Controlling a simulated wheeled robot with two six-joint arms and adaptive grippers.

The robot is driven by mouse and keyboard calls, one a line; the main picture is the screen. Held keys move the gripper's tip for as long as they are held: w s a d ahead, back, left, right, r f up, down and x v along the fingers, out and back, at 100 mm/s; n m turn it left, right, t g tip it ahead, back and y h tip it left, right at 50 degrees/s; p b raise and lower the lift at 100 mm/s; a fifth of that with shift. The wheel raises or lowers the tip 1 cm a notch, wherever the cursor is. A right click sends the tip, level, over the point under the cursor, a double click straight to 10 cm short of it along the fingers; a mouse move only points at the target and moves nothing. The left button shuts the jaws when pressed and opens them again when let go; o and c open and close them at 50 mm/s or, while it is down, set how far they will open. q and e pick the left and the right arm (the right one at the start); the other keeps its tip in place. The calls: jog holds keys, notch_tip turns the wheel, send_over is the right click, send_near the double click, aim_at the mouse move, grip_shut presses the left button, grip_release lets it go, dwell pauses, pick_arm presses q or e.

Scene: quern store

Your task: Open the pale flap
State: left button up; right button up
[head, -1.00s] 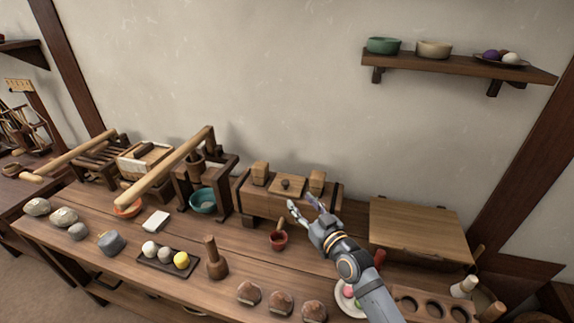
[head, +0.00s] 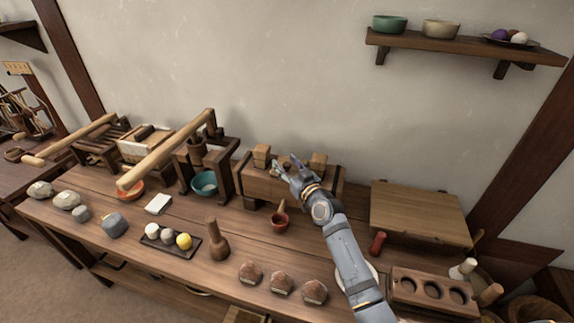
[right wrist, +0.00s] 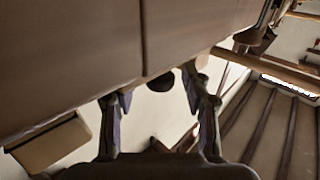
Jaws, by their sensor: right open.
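The pale flap looks to be the light wooden lid (head: 284,160) with a dark knob, set on top of the long wooden box (head: 262,189) at the back of the bench. My right gripper (head: 286,165) is over this lid and hides most of it. In the right wrist view my right gripper (right wrist: 156,95) is open, with a dark round knob (right wrist: 160,82) ahead between its fingers and brown wood panels above. I cannot tell whether the fingers touch the knob. The lid looks shut. My left gripper is not in view.
Light wooden blocks stand at the lid's left (head: 261,154) and right (head: 318,160). A teal bowl (head: 205,184) is to the left. A broad slanted board (head: 420,213) lies to the right. A shelf (head: 460,45) hangs above.

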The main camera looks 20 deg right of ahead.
grip_shut()
dwell(0.3)
